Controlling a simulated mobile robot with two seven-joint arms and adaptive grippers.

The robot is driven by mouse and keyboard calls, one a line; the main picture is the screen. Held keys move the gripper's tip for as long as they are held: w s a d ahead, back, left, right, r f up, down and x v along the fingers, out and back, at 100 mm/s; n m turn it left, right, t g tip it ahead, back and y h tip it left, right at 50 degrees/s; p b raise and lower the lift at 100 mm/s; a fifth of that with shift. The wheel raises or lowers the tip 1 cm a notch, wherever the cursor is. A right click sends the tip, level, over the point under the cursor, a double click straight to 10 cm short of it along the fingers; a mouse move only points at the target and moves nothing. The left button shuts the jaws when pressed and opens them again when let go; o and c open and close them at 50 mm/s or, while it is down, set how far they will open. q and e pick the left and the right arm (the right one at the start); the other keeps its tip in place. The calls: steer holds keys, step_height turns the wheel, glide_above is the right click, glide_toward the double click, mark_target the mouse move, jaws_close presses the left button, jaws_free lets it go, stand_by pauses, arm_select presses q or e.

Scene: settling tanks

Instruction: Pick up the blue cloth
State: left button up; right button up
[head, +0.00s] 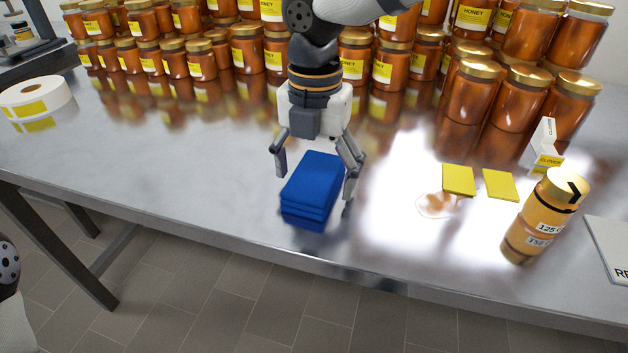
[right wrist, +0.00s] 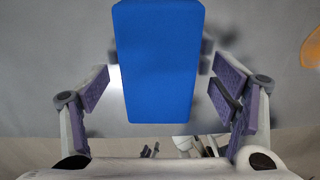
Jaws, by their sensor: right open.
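The blue cloth (head: 312,188) is a folded stack lying on the steel table near its front edge. My right gripper (head: 318,188) is open above the cloth, with one finger on each side of it. In the right wrist view the cloth (right wrist: 158,62) lies between the spread fingers of the gripper (right wrist: 165,90), with a gap on both sides. My left gripper does not show; only a part of my left arm is at the lower left edge of the head view.
Several honey jars (head: 505,95) stand stacked along the back of the table. Two yellow cards (head: 458,180), a clear spill (head: 437,204) and an amber jar (head: 543,215) are to the right. A label roll (head: 38,98) is at far left. The table (head: 190,150) left of the cloth is clear.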

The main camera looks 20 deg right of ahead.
steer(key=shift+f, duration=0.3)
steer(key=c, duration=1.2)
steer(key=shift+c, duration=0.2)
step_height(320, 180, up, 3)
steer(key=shift+w+r, duration=0.1)
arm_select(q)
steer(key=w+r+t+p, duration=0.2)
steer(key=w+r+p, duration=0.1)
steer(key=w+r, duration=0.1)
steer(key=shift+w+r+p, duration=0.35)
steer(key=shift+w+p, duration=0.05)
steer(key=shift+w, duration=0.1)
arm_select(e)
steer(key=s+a+r, duration=0.3)
steer(key=s+r, duration=0.7)
steer(key=s, duration=0.3)
steer(key=shift+s+a, duration=0.15)
steer(key=shift+s, duration=0.25)
